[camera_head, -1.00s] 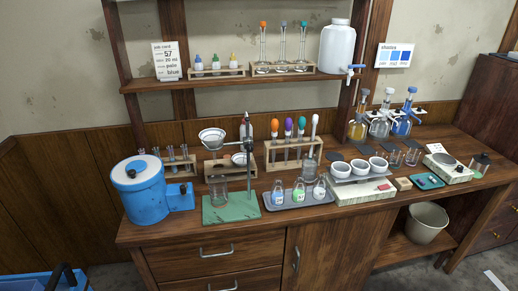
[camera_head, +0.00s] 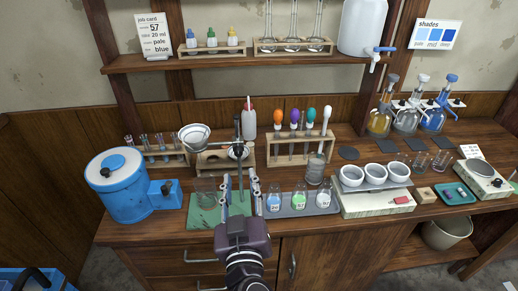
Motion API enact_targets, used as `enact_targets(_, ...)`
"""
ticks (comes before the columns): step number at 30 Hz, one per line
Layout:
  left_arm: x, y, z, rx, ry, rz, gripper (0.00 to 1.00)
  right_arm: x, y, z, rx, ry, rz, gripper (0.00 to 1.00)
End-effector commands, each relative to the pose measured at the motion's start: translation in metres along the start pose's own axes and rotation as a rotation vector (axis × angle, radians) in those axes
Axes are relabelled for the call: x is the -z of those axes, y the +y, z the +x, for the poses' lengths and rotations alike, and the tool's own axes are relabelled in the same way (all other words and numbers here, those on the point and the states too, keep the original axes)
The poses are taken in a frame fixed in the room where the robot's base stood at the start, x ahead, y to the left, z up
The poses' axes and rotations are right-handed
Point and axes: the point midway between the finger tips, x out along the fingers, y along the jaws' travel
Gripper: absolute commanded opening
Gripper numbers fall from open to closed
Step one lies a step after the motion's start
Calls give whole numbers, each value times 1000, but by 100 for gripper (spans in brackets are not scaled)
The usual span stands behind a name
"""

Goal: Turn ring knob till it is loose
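A dark retort stand rod (camera_head: 238,168) rises from a green base (camera_head: 198,216) at the front of the bench. A ring arm near the rod's upper part reaches left to a white funnel-like bowl (camera_head: 194,138). The ring knob is too small to make out clearly where arm and rod meet. A clear beaker (camera_head: 205,190) stands on the base. My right gripper (camera_head: 241,184) points away from the camera, open, its fingers apart on either side of the rod in the picture, below the ring. Contact cannot be told. My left gripper is out of view.
A blue tub (camera_head: 124,190) stands left of the base. A grey tray (camera_head: 296,208) with several small bottles lies close to the right of my gripper. Behind are a tube rack (camera_head: 300,152) and a wash bottle (camera_head: 249,122).

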Motion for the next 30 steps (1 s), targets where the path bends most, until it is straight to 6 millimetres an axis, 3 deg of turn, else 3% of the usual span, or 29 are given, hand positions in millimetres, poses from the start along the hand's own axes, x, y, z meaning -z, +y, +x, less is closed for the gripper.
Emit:
enact_targets(4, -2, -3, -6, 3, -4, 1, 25, 10, 3, 7, -8, 15, 10, 33)
enact_targets(12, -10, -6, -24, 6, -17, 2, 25, 12, 4, 50, -8, 13, 8, 33)
enact_targets(18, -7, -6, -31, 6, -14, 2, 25, 9, 3, 71, -5, 12, 7, 33)
enact_targets(29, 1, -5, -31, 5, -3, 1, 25, 7, 3, 76, -5, 11, 10, 33)
enact_targets(30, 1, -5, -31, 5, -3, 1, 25, 7, 3, 76, -5, 11, 10, 30)
